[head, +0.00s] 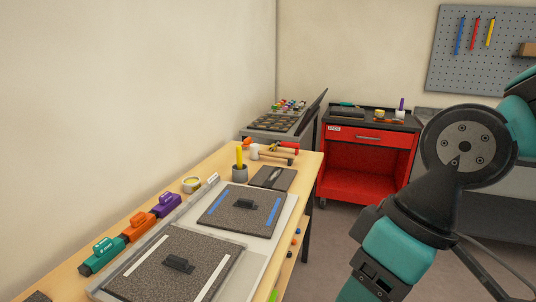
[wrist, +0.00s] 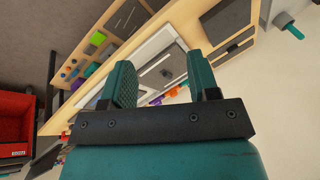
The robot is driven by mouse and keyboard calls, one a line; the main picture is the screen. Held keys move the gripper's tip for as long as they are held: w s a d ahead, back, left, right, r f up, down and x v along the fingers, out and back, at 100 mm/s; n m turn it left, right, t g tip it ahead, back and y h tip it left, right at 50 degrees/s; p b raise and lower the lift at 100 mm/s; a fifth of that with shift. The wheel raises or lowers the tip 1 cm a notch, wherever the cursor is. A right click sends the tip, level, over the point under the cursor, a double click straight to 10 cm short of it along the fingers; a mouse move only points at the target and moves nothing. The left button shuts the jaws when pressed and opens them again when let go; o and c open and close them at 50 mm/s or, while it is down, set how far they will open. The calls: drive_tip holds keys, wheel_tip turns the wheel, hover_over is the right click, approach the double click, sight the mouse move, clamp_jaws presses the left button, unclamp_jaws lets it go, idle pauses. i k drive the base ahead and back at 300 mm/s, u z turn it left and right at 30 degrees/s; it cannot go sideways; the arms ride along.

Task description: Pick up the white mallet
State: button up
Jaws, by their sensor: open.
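The white mallet (head: 255,152) lies near the far end of the wooden workbench in the head view. Its pale head is at the left and a wooden handle appears to run right from it. A red-headed tool (head: 287,147) with a wooden handle lies close beside it. My gripper (wrist: 162,78) shows in the wrist view with its two teal fingers apart and nothing between them. The bench is beyond the fingers, and I cannot make out the mallet there. The head view shows my arm at the right, apart from the bench; the gripper is outside that view.
A grey cup with a yellow item (head: 239,173) and a dark board (head: 272,178) stand near the mallet. Rubber tiles (head: 240,211) lie on a pale tray nearer me. Purple, orange and teal tools (head: 166,205) line the wall side. A red cabinet (head: 367,168) stands beyond.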

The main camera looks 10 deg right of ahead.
sight(256, 152)
drive_tip(key=u, duration=0.35)
drive_tip(key=k, duration=0.4)
drive_tip(key=z, duration=0.5)
drive_tip(key=i, duration=0.6)
drive_tip(key=z, duration=0.7)
drive_tip(key=i, duration=1.55)
drive_tip(key=u, duration=1.25)
drive_tip(key=i, duration=0.55)
drive_tip(key=u, duration=0.5)
